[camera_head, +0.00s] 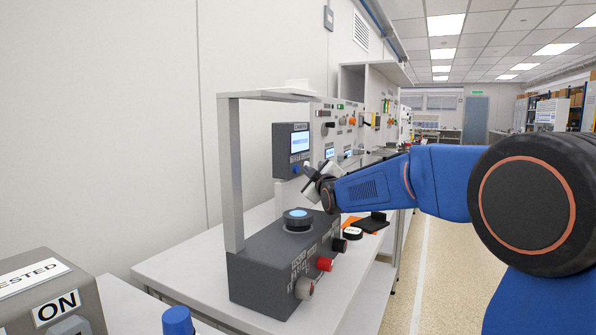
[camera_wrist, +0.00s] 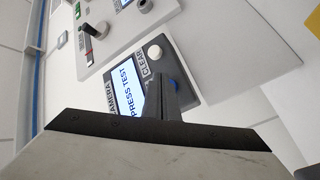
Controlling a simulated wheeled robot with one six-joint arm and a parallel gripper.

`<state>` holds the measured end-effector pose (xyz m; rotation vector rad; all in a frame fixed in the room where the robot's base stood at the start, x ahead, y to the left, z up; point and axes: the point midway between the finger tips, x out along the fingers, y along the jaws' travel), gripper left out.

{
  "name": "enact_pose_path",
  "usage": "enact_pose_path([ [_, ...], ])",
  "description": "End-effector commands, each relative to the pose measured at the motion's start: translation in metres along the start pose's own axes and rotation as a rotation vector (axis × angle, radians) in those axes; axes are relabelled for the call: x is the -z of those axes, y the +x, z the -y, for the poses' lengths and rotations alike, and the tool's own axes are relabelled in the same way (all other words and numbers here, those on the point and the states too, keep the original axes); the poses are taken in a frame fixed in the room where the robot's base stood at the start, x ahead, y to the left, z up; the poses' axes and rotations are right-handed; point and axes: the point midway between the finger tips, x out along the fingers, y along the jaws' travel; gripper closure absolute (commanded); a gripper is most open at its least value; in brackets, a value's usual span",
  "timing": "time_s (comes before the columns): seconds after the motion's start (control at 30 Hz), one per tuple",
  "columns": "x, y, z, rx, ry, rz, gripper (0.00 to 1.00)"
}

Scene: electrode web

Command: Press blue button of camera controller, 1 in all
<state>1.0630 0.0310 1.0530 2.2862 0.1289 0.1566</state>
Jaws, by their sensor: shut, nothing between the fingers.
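The camera controller (camera_head: 283,139) is a dark grey box on the white upright panel, with a lit screen. In the wrist view, the controller's screen (camera_wrist: 128,88) reads "PRESS TEST" under a "CAMERA" label. Its blue button (camera_wrist: 174,85) shows only as a sliver beside my fingers; the rest is hidden. In the head view the blue button (camera_head: 297,169) sits below the screen, left of my fingertips. A white button (camera_wrist: 154,52) is by the "CLEAR" label. My gripper (camera_head: 309,171) is shut and empty, its tips at the controller's lower face. I cannot tell whether they touch the button.
A dark control box (camera_head: 262,262) with a large blue-topped button (camera_head: 298,218) and red and grey knobs stands on the white bench below my gripper. A white post (camera_head: 231,175) rises at its left. Switch panels (camera_head: 357,135) continue behind. The aisle (camera_head: 436,265) at right is clear.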

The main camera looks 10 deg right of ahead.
Motion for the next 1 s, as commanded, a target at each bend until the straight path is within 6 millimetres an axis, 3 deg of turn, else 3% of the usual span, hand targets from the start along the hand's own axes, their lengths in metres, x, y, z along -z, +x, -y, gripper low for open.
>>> enact_pose_path([
  [1.0,0.0047,0.0059,0.0042,0.0,0.0,0.0,1.0],
])
